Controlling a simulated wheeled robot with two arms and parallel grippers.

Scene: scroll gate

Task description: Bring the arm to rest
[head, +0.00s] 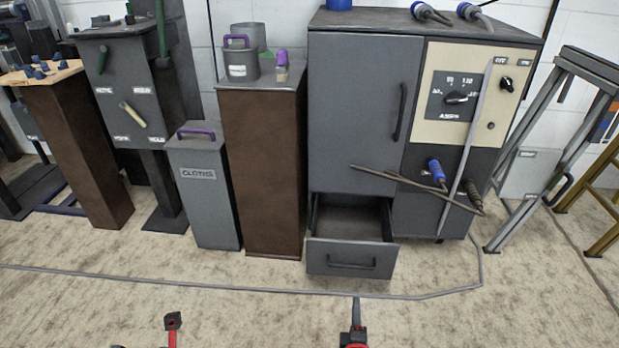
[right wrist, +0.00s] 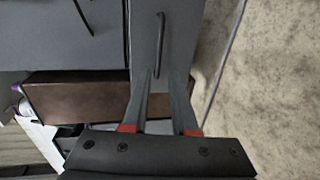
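My right gripper (head: 356,310) shows at the bottom centre of the head view, dark with red parts, pointing up. In the right wrist view its two fingers (right wrist: 161,85) stand apart with nothing between them. The open drawer (head: 346,256) lies beyond, and its dark handle (right wrist: 159,45) lines up with the finger gap there. In the head view the fingertips appear below and apart from the handle. A red and black part of my left gripper (head: 173,322) shows at the bottom left; whether it is open is unclear.
The grey cabinet (head: 362,110) carries the pulled-out drawer. A cloths bin (head: 206,205) and brown pedestal (head: 262,170) stand left, a grey trestle (head: 525,165) right. A cable (head: 200,286) crosses the otherwise clear floor.

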